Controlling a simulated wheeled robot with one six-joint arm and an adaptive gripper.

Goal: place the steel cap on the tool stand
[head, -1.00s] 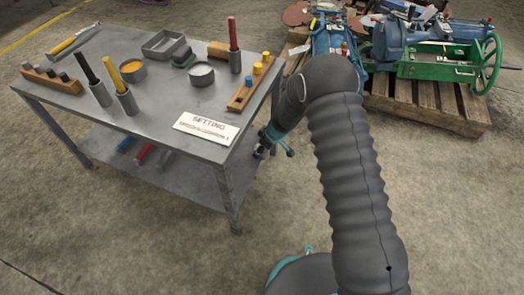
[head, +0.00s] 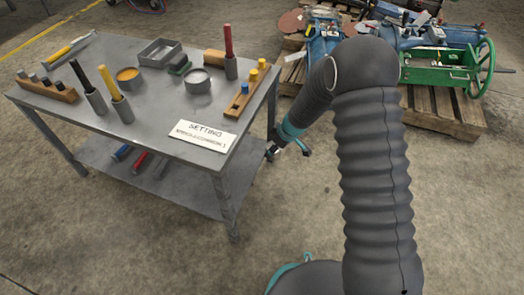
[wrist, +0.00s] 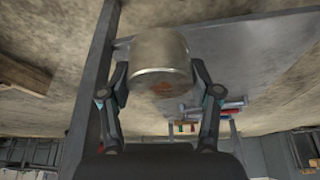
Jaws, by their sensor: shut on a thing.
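My gripper (wrist: 160,78) is shut on a dull metal cylinder, the steel cap (wrist: 160,55), which fills the space between its fingers in the wrist view. In the head view my gripper (head: 271,151) hangs low beside the right side of a grey metal table, the likely tool stand (head: 150,105); the cap is too small to make out there. The table has a flat top and a lower shelf (head: 195,190). The gripper is below the level of the top and apart from the things on it.
The top carries a sign (head: 203,135), a round steel tin (head: 198,82), a tin with orange contents (head: 129,78), handled tools in sleeves (head: 120,107) and peg racks (head: 246,95). Coloured bars (head: 140,161) lie on the shelf. Pallets with machinery (head: 430,60) stand behind right.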

